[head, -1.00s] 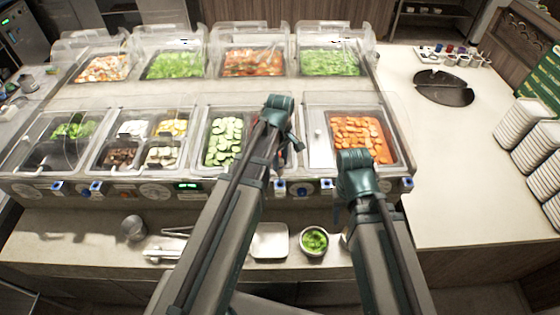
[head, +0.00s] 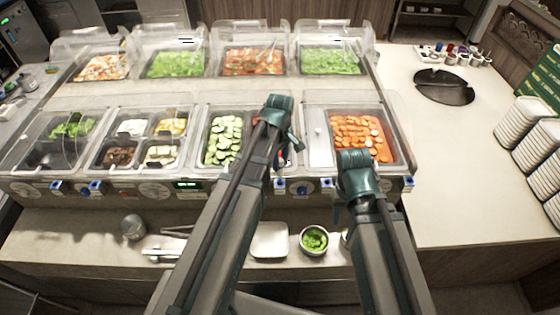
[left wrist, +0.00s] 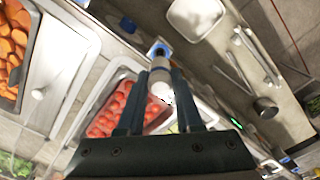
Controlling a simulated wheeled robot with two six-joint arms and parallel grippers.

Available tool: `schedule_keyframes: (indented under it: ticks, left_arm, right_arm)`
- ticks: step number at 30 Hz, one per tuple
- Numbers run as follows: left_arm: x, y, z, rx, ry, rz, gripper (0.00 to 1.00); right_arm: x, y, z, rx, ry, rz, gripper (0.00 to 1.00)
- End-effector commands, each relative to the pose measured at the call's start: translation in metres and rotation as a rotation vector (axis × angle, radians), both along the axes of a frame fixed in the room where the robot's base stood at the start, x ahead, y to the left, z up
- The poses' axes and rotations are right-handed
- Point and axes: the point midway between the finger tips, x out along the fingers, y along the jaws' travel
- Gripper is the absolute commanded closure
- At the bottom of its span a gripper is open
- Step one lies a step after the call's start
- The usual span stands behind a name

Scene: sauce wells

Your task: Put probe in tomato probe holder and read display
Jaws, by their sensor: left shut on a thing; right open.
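In the left wrist view my left gripper (left wrist: 160,88) is shut on a pale probe (left wrist: 161,72) with a white, rounded end. Its far end is close to a blue holder (left wrist: 158,48) on the counter's front edge; I cannot tell whether it is inside. The tomato pan (left wrist: 112,100), with red slices, lies beside and below the fingers. In the head view my left arm hides most of that pan and the gripper. A green-lit display (head: 187,185) is on the front panel; its digits are too small to read.
Carrots (head: 360,135) lie right of the tomato pan and cucumbers (head: 222,140) left of it, under clear covers. A white tray (head: 270,240), tongs (head: 162,253) and a bowl of greens (head: 314,240) stand on the front ledge. The right counter (head: 450,200) is mostly clear.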

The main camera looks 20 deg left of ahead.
Motion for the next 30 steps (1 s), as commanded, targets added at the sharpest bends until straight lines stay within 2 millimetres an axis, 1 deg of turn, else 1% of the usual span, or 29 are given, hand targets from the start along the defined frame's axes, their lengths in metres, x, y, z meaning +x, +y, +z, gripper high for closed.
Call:
schedule_keyframes:
  ticks: [30]
  left_arm:
    - [0.0,0.0,-0.023,0.0,0.0,0.0,1.0]
  right_arm:
    - [0.0,0.0,-0.023,0.0,0.0,0.0,0.5]
